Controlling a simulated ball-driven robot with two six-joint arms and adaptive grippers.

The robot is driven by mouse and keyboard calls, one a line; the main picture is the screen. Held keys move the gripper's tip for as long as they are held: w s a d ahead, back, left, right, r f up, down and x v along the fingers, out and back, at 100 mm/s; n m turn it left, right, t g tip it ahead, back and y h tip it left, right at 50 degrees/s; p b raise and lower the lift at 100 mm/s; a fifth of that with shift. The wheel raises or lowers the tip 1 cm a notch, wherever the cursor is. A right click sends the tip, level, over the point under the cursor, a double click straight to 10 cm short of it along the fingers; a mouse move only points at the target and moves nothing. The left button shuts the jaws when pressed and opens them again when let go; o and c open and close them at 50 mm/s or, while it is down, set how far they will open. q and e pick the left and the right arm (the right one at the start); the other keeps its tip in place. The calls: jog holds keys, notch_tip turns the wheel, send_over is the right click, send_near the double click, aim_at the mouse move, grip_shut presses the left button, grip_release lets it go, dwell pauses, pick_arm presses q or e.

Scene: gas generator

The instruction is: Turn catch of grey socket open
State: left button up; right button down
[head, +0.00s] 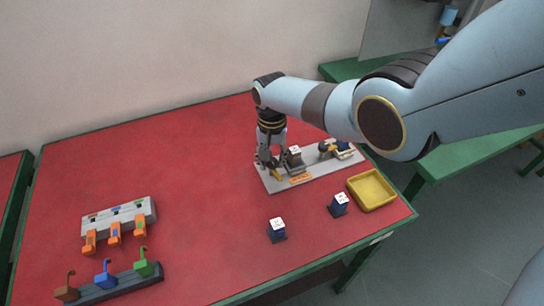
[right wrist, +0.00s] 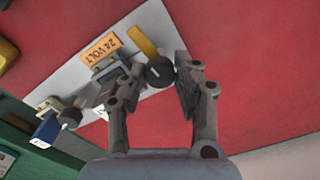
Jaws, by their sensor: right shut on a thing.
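My right gripper (head: 268,163) points down over the board's left end. Its fingers (right wrist: 158,85) are on either side of the knob and shut on it. My left gripper is out of view.
A second knob (right wrist: 70,117) and a blue plug (right wrist: 46,129) sit at the board's other end. A grey rack (head: 119,216) and hooked pieces (head: 105,274) are at left. The table's middle is clear.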

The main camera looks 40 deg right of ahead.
jog(key=shift+m, duration=0.6)
jog(key=c, duration=1)
grip_release()
notch_tip(320, 180, up, 12)
